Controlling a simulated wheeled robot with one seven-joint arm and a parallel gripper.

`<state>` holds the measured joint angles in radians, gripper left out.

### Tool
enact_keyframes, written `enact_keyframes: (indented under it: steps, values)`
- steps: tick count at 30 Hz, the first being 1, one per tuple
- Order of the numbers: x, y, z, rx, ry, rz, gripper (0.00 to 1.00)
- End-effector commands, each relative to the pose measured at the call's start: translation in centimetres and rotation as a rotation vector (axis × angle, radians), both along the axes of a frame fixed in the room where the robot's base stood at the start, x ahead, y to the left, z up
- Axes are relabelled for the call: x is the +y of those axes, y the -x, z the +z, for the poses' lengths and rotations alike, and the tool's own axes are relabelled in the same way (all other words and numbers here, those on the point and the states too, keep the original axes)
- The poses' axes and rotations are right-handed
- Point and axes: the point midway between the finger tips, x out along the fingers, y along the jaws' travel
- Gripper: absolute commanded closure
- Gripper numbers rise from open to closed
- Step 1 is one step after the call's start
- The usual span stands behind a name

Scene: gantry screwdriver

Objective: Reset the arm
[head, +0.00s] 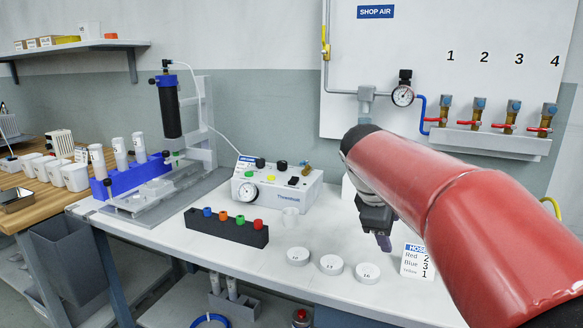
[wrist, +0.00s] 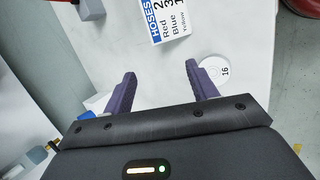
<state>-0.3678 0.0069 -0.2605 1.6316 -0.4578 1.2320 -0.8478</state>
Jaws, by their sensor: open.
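My arm reaches in from the right in the head view, a large red link bent down over the right part of the white bench. My gripper (head: 384,240) hangs near the hose card, partly hidden behind the arm. In the wrist view my gripper (wrist: 163,92) shows two purple fingers spread wide apart with nothing between them. The hose card (wrist: 167,18) with red, blue and yellow lines lies beyond the fingers. A round white dish marked 16 (wrist: 216,72) sits just past the right finger.
A black rack (head: 228,232) with coloured caps, a white control box (head: 275,190) and several white dishes (head: 298,256) stand on the bench. A gantry (head: 200,125) stands at the left. Valves (head: 478,112) are on the back panel. Bare bench (head: 270,275) shows in front of the dishes.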

Motion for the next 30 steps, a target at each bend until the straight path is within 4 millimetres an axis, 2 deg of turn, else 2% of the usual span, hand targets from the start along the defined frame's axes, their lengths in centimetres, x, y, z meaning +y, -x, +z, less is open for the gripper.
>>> enact_keyframes:
  steps: [1,5,9,12,15,18,21,30]
  values:
    - [-0.4,2.6,-0.5,-0.038,-0.085,-0.065,0.42]
    - [0.0,8.7,-2.5,-0.131,-0.299,-0.257,0.42]
    - [1.2,15.1,-5.3,-0.220,-0.505,-0.479,0.42]
    - [2.2,18.7,-7.5,-0.272,-0.620,-0.625,0.42]
    - [3.0,21.3,-9.5,-0.311,-0.702,-0.746,0.42]
    - [3.5,22.8,-10.9,-0.335,-0.753,-0.825,0.42]
    - [3.7,23.4,-11.5,-0.347,-0.776,-0.862,0.42]
    - [3.7,23.5,-11.7,-0.347,-0.779,-0.870,0.42]
